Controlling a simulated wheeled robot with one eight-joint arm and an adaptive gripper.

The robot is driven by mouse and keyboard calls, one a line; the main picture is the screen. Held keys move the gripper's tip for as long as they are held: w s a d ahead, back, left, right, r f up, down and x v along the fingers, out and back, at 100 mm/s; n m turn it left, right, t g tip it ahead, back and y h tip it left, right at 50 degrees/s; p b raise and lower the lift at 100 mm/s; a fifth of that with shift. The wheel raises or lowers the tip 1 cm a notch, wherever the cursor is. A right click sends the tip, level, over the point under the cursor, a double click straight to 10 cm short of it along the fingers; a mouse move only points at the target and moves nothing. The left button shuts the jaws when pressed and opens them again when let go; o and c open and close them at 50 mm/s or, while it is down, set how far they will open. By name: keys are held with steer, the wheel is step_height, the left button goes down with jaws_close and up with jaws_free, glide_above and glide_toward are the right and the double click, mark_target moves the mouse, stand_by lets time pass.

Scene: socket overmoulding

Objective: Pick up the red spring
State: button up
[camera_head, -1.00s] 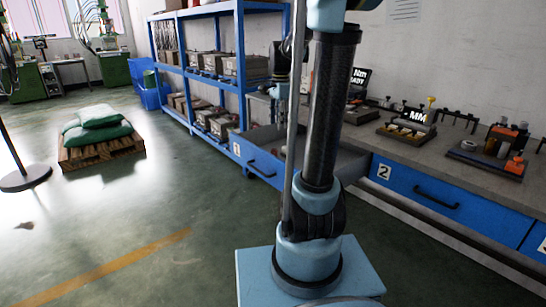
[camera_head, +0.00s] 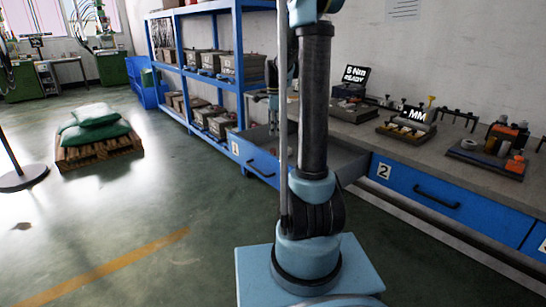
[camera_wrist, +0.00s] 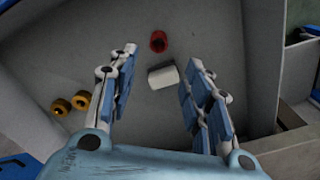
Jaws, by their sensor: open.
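The red spring (camera_wrist: 158,41) is a small red ring-like piece on the grey floor of the open drawer in the wrist view. My gripper (camera_wrist: 160,66) is open, its two fingers pointing into the drawer on either side of a white block. The spring lies just beyond the fingertips, roughly centred between them, with nothing held. In the head view my gripper (camera_head: 273,118) hangs over the open drawer marked 1 (camera_head: 262,164), partly hidden behind my arm. The spring cannot be made out there.
A white block (camera_wrist: 163,77) lies close to the spring, between the fingers. Two orange-brown round pieces (camera_wrist: 71,102) lie left of the left finger. Drawer walls (camera_wrist: 230,60) rise close on the right. A blue shelf rack (camera_head: 240,60) stands beside the bench.

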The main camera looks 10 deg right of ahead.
glide_above(273, 150)
steer(key=w, duration=0.1)
step_height(273, 150, down, 6)
steer(key=r, duration=0.1)
steer(key=shift+d+f, duration=0.15)
steer(key=shift+f, duration=2.8)
steer(key=c, duration=1)
